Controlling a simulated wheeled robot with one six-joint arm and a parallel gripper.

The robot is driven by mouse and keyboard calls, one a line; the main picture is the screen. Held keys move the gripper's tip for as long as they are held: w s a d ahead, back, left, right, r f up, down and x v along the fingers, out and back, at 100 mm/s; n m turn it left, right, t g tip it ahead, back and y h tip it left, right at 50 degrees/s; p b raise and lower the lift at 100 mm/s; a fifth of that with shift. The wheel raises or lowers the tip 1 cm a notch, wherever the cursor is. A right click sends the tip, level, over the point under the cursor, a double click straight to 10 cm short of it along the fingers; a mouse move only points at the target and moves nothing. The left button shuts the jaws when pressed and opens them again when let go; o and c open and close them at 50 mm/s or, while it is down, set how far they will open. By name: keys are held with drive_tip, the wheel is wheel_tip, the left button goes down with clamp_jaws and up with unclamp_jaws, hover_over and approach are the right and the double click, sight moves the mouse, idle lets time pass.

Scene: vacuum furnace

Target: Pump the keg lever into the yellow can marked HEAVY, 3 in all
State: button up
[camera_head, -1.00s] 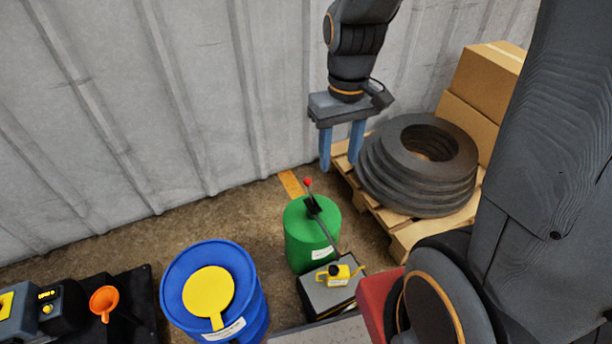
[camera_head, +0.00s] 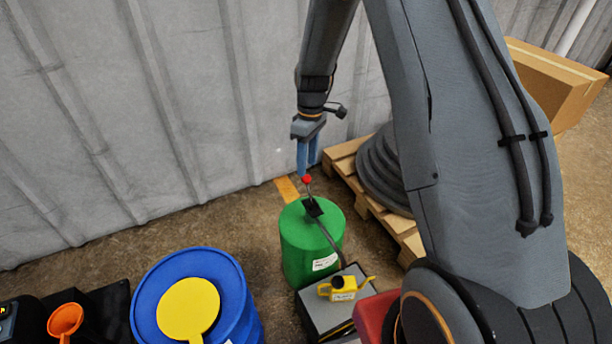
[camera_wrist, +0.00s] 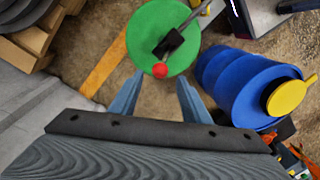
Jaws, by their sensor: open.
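The green keg (camera_head: 312,245) stands on the floor by the wall, with a pump lever (camera_head: 311,194) on top that ends in a red knob (camera_head: 307,179). My gripper (camera_head: 306,172) is open and points down at the knob from above. In the wrist view the red knob (camera_wrist: 160,71) lies just beyond and between the spread blue fingers (camera_wrist: 158,92), with nothing held. The yellow can (camera_head: 343,289) stands on a grey box in front of the keg. It has a small white label, too small to read. A spout pipe runs from the keg down toward the can.
A pallet (camera_head: 345,158) with black coils (camera_head: 385,175) and cardboard boxes (camera_head: 548,80) is at right. An orange funnel (camera_head: 66,319) is at far left.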

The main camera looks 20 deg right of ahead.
sight(308, 187)
drive_tip(key=f, duration=0.5)
drive_tip(key=shift+s+a, duration=0.2)
drive_tip(key=shift+r, duration=0.1)
clamp_jaws()
